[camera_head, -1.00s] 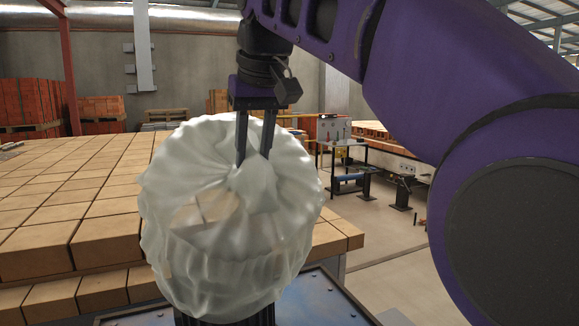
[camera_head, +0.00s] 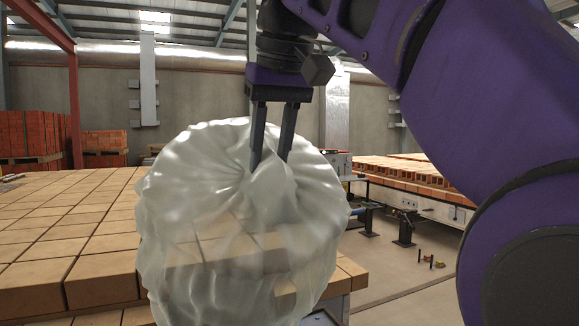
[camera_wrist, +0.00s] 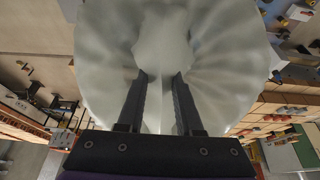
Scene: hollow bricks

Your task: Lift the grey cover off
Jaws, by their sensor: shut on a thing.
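The grey cover (camera_head: 190,190) is a thin, see-through, pleated cloth. It hangs from my gripper (camera_head: 269,165) in the middle of the head view, and tan bricks show through its lower part. My gripper is shut on a gathered fold at the cover's top. In the wrist view, the two dark fingers (camera_wrist: 161,75) pinch the pale cloth (camera_wrist: 110,45), which fills the upper middle of the picture. Whatever stands directly below the cover is mostly hidden in the head view.
Rows of tan bricks (camera_head: 60,225) cover a wide surface at the left. Red brick stacks (camera_head: 30,140) stand at the far left. A long conveyor with bricks (camera_head: 410,180) runs at the right, behind my arm. Open floor (camera_head: 400,265) lies between.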

